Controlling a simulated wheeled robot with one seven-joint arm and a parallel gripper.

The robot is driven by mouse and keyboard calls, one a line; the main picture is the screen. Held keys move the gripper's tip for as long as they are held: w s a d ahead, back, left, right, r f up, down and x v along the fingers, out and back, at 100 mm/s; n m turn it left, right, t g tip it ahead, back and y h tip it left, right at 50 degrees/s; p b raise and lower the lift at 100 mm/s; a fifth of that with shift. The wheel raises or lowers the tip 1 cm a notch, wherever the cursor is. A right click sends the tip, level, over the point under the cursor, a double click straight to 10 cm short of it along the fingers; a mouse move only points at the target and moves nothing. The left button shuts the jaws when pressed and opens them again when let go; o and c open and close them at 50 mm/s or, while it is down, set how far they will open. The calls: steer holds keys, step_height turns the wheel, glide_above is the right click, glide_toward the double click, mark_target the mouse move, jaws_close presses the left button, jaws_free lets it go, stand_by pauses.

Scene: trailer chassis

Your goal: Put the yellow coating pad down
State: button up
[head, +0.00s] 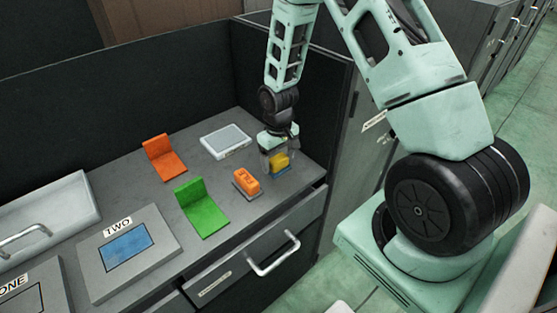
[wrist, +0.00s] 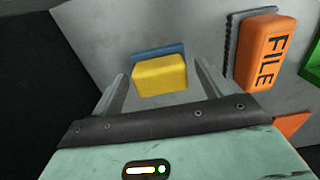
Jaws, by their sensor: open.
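The yellow coating pad (head: 279,161) is at the right end of the grey worktop, directly below my gripper (head: 277,156). In the wrist view the pad (wrist: 160,76) is a yellow block with a blue layer along its far edge, and it appears to rest on the worktop. My gripper (wrist: 160,80) is open, with one finger on either side of the pad and visible gaps between fingers and pad. In the head view the fingers partly hide the pad.
An orange FILE block (head: 246,183) lies just left of the pad. Near it are a green angled holder (head: 203,208), an orange one (head: 163,158) and a pale tray (head: 226,141). A panel marked TWO (head: 160,268) is further left. Dark walls (head: 325,85) close the right and back.

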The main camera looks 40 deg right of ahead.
mark_target(278, 159)
step_height(278, 159, up, 11)
steer(key=b, duration=0.1)
steer(key=s+a+r+n, duration=0.1)
steer(key=s+a+r, duration=0.15)
steer(key=a, duration=0.35)
steer(key=s+a+r+n, duration=0.1)
steer(key=a+r, duration=0.2)
steer(key=a, duration=0.2)
steer(key=s+a+r+n, duration=0.2)
steer(key=s+a, duration=0.4)
steer(key=s, duration=0.4)
steer(key=s+a+r+n, duration=0.3)
steer(key=s+a, duration=0.4)
steer(key=s, duration=0.3)
steer(key=shift+s+a+r+y, duration=0.2)
steer(key=shift+s+y, duration=0.1)
